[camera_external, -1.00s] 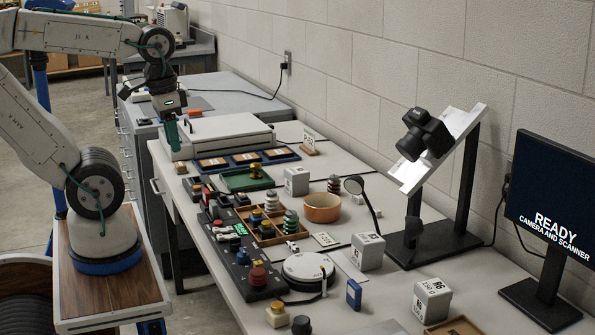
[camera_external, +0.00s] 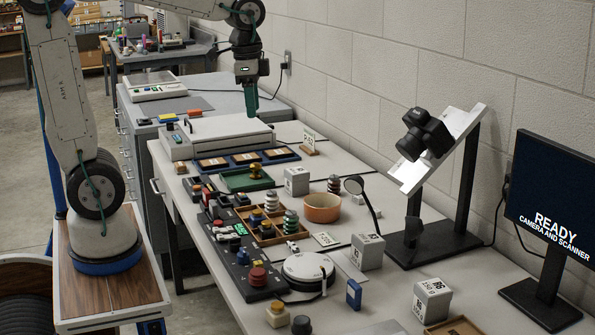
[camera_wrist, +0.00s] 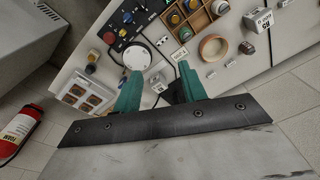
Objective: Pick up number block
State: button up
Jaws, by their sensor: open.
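Several pale grey-white number blocks with dark printing stand on the long bench. In the external view one is near the orange bowl (camera_external: 297,181), one is near the camera stand (camera_external: 367,251), and one is at the front right (camera_external: 432,300). I cannot tell which one the task names. My gripper (camera_external: 251,108) points down above the back of the bench, by the pale flat case, open and empty, well away from these blocks. In the wrist view its green fingers (camera_wrist: 160,72) are apart. One pale block (camera_wrist: 158,86) shows far below between them, another at upper right (camera_wrist: 260,20).
An orange bowl (camera_external: 321,208), a wooden divided tray (camera_external: 267,231), a black button panel (camera_external: 240,258) and a white round device (camera_external: 307,270) crowd the bench. A camera stand (camera_external: 428,250) and monitor (camera_external: 553,205) rise at right. A pale flat case (camera_external: 225,137) lies at the back.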

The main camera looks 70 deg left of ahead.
jog(key=w+f+m, duration=0.2)
jog(key=w, duration=0.7)
jog(key=m+g, duration=0.1)
jog(key=m, duration=0.9)
send_over(375, 208)
notch_tip(375, 208, down, 26)
jog(key=shift+w+a+r, duration=0.15)
jog(key=shift+r, duration=0.05)
notch_tip(375, 208, down, 3)
jog(key=shift+r, duration=0.2)
jog(key=f, duration=0.5)
jog(key=shift+s+d+f, duration=0.15)
jog(key=shift+s+d, duration=0.1)
grip_shut()
